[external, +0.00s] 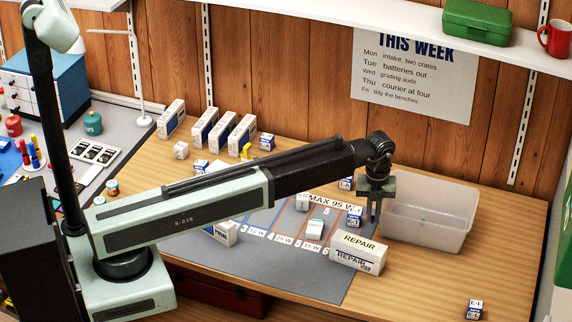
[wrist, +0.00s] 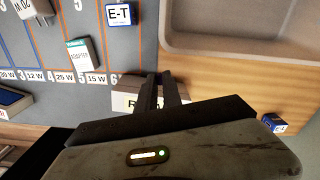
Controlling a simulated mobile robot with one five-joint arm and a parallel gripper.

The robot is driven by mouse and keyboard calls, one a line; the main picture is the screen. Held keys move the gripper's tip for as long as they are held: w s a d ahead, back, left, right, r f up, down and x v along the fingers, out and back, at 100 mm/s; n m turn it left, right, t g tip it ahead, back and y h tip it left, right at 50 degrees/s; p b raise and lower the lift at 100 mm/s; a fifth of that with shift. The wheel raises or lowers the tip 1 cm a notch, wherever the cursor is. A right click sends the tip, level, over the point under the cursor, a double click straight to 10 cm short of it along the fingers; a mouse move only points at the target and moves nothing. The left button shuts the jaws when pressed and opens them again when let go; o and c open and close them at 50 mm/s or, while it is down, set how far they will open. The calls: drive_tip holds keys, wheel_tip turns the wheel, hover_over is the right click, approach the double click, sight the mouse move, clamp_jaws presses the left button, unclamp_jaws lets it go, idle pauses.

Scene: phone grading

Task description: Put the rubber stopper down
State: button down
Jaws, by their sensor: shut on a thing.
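My gripper (external: 372,214) hangs at the end of my arm, just left of the clear plastic bin and behind the REPAIR box. In the wrist view its two dark fingers (wrist: 161,84) are nearly closed, with a narrow gap between them. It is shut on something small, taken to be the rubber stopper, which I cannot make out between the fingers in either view. The fingers are above the edge of the grey mat (external: 357,268), and I cannot tell their exact height.
The clear bin (external: 432,220) stands right of my gripper. The REPAIR box (external: 357,252) stands in front. The E-T box (wrist: 120,14) and a white adapter (wrist: 82,54) stand on the mat. An E-L box (external: 474,309) is at the front right, with bare wood around it.

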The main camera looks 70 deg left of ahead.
drive_tip(key=f+b, duration=1)
drive_tip(key=shift+d+f+b, duration=0.25)
drive_tip(key=shift+d+b, duration=0.05)
drive_tip(key=shift+r, duration=0.25)
drive_tip(key=shift+f, duration=0.2)
drive_tip(key=c, duration=1.5)
unclamp_jaws()
drive_tip(key=shift+r, duration=0.1)
